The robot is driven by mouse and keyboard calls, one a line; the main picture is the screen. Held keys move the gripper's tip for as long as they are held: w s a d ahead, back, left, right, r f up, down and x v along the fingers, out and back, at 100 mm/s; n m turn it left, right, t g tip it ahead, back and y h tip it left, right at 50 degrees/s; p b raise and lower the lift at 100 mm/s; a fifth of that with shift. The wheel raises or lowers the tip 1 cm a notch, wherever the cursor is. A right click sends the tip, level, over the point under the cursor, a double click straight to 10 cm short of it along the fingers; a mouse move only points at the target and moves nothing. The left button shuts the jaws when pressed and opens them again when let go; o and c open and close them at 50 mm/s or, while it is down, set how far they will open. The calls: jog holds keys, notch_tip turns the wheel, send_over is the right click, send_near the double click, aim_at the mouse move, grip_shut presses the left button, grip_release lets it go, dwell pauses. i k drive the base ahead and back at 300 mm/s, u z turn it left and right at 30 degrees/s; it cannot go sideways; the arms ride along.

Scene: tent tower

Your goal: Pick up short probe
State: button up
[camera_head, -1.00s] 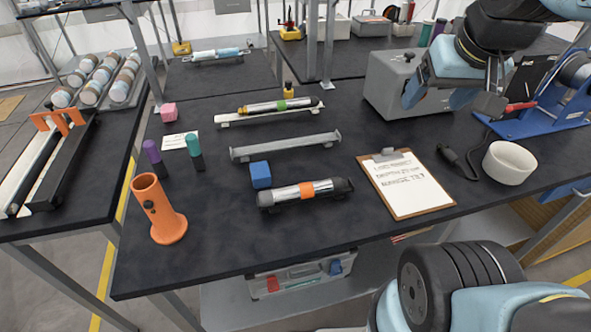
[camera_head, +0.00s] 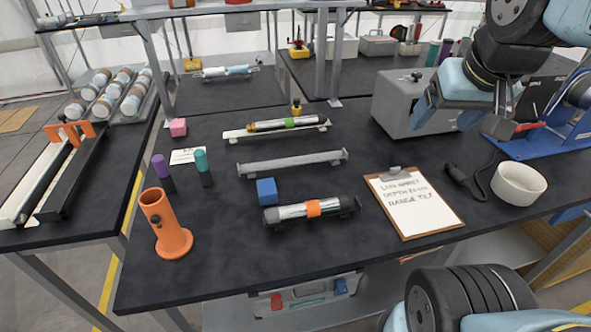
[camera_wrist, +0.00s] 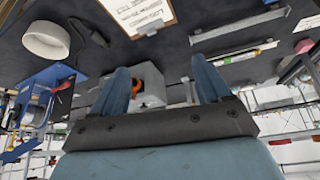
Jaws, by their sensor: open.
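A silver probe with black ends and an orange band (camera_head: 312,208) lies near the table's front edge. Another silver probe with a green band and a yellowish end (camera_head: 288,123) rests on a pale cradle behind it; it also shows at the right of the wrist view (camera_wrist: 238,54). I cannot tell for sure which is the short probe. My gripper (camera_wrist: 162,80) is open and empty in the wrist view, with its blue fingers apart. In the head view it hangs at the upper right, near the grey box and away from both probes.
An empty grey cradle (camera_head: 292,163) lies between the probes. A blue cube (camera_head: 266,191), an orange tube stand (camera_head: 168,232), a clipboard (camera_head: 412,203), a white bowl (camera_head: 519,184) and a grey box (camera_head: 398,104) also stand on the black table. The table's front middle is mostly clear.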

aim_at(318, 208)
jog(key=u, duration=0.85)
jog(key=k, duration=1.35)
jog(key=z, duration=0.4)
jog(key=i, duration=1)
jog(key=u, duration=0.05)
